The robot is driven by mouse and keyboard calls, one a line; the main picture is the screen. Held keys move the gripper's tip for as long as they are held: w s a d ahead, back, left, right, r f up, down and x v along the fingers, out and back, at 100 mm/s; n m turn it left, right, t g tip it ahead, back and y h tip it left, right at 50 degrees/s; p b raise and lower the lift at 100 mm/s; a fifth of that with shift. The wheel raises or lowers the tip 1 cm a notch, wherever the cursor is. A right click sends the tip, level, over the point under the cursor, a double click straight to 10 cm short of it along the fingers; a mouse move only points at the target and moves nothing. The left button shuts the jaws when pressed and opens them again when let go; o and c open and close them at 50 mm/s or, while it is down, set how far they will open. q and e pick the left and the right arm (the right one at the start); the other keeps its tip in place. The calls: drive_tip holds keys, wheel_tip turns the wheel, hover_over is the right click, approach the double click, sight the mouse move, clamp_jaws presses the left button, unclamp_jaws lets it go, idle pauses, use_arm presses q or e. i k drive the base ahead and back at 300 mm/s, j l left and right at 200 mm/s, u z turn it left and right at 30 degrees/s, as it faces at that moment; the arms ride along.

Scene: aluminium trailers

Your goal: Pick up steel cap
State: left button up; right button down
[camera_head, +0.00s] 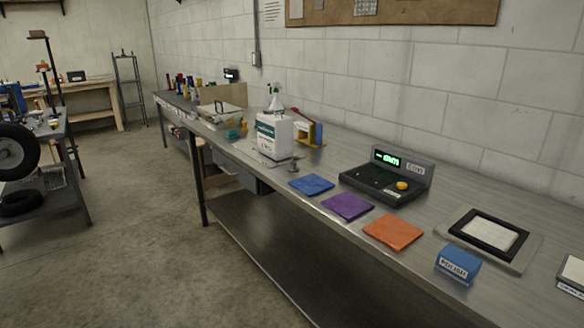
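Neither of my grippers shows in the head view. On the long steel bench (330,215), a small grey metallic piece (293,167) stands near the bench's front edge. It is just right of the base of a white container (274,135). It may be the steel cap, but it is too small to tell for sure. Nothing is touching it from above.
Blue (311,185), purple (347,205) and orange cloths (393,232) lie along the bench front. Behind them is a dark device with a green display (388,176). A blue labelled block (458,264) and black-framed pad (490,233) are at right. The floor (135,240) in front is clear.

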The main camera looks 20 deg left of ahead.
sight(293, 169)
drive_tip(key=z, duration=0.5)
drive_tip(key=i+j+z, duration=0.1)
drive_tip(key=j+z, duration=1)
drive_tip(key=j, duration=0.2)
